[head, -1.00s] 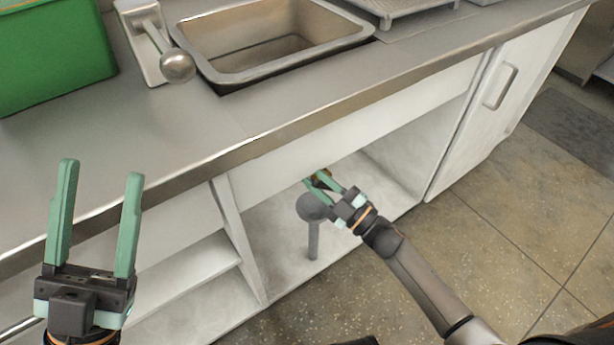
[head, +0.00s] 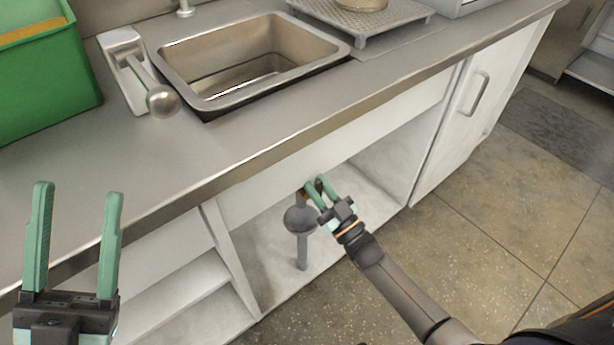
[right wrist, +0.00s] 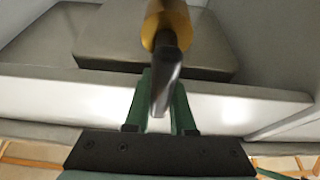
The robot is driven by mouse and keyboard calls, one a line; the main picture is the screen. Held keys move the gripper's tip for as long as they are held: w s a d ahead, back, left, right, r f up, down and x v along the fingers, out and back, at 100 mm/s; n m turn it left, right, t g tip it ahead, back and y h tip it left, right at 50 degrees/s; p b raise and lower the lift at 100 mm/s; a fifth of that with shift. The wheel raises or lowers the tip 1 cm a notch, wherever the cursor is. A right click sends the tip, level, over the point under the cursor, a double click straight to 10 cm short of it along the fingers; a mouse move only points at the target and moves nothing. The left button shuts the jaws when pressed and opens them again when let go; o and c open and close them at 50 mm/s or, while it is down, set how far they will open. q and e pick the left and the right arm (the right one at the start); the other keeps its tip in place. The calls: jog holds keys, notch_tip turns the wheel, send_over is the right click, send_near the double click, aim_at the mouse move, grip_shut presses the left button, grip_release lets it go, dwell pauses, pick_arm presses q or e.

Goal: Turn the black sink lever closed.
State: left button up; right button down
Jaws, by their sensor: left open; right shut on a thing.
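The black sink lever (right wrist: 166,75) shows in the right wrist view as a dark bar coming from a yellow fitting (right wrist: 166,22). It lies between the two green fingers of my right gripper (right wrist: 160,82), which is shut on it. In the head view my right gripper (head: 314,188) is under the counter, beside a grey ball-shaped pipe part (head: 300,218). The lever itself is mostly hidden there by the fingers. My left gripper (head: 78,190) is open and empty, in front of the counter at the lower left.
The metal sink (head: 215,95) is set in the counter (head: 230,142) above. A silver ball-ended lever (head: 160,98) stands left of it, near a green bin (head: 50,65). A cabinet door (head: 478,125) is right of the open bay, and a shelf (head: 185,290) is left.

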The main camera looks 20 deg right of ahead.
jog(key=shift+d+f+m+h, duration=0.1)
jog(key=shift+d+m+h, duration=0.05)
jog(key=shift+m+h, duration=0.25)
jog(key=c, duration=0.8)
grip_release()
jog(key=shift+y, duration=0.3)
jog(key=shift+o, duration=0.2)
jog(key=p+v, duration=0.1)
jog(key=v, duration=1.1)
jog(key=shift+s, duration=0.2)
jog(key=shift+f, duration=0.1)
